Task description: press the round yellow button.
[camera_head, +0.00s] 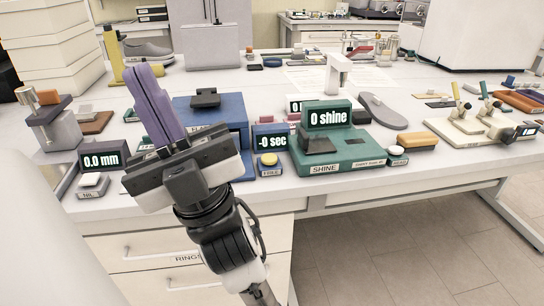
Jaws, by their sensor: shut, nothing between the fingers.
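A display reading "-0 sec" (272,141) stands just behind the button. My gripper (145,72) is to the left of the button, apart from it. Its long purple fingers are shut together, with nothing between them, and point up and away in the picture. The gripper's body hides part of a blue box behind it. The button's top is in plain view.
A green unit reading "0 shine" (327,119) stands right of the button, with a white button (398,150) beyond it. A blue box (222,108) is behind my gripper. A "0.0 mm" display (101,160) stands at the left. Drawers (150,252) are below the table edge.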

